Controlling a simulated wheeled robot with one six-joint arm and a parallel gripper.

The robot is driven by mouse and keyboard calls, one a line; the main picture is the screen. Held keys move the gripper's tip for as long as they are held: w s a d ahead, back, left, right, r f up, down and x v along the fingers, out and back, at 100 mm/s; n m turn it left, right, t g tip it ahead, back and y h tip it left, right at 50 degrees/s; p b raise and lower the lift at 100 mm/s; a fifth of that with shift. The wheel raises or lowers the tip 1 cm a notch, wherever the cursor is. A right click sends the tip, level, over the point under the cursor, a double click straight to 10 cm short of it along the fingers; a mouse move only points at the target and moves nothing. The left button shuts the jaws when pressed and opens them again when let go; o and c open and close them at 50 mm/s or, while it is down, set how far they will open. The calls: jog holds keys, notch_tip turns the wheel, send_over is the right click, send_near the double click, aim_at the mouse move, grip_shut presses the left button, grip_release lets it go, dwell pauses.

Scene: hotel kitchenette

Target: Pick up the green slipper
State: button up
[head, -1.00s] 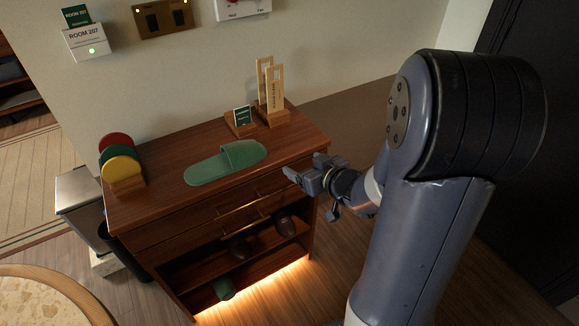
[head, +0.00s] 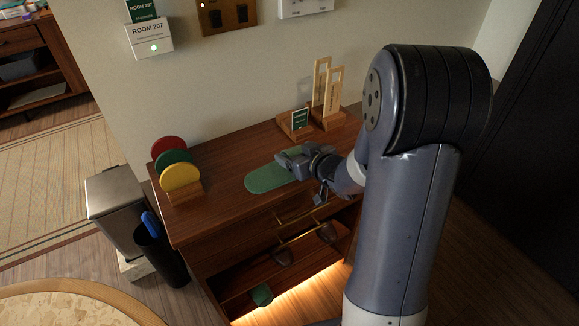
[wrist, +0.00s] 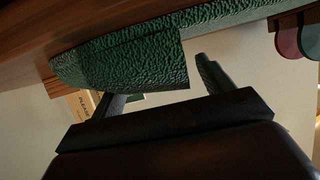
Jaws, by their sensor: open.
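The green slipper (head: 266,180) lies on top of the wooden cabinet. In the head view my gripper (head: 284,160) is at its strap end and hides the strap. In the wrist view the slipper (wrist: 130,62) spans the upper part, with its textured strap close in front of my gripper (wrist: 160,88). The jaws are apart, one finger at each side of the strap's lower part. Whether the fingers touch the slipper cannot be told.
A holder with red, green and yellow discs (head: 180,176) stands at the cabinet's left end. A small green sign (head: 299,120) and wooden tags (head: 332,88) stand at the back right.

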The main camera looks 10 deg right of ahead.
jog(key=shift+c, duration=0.3)
jog(key=c, duration=1)
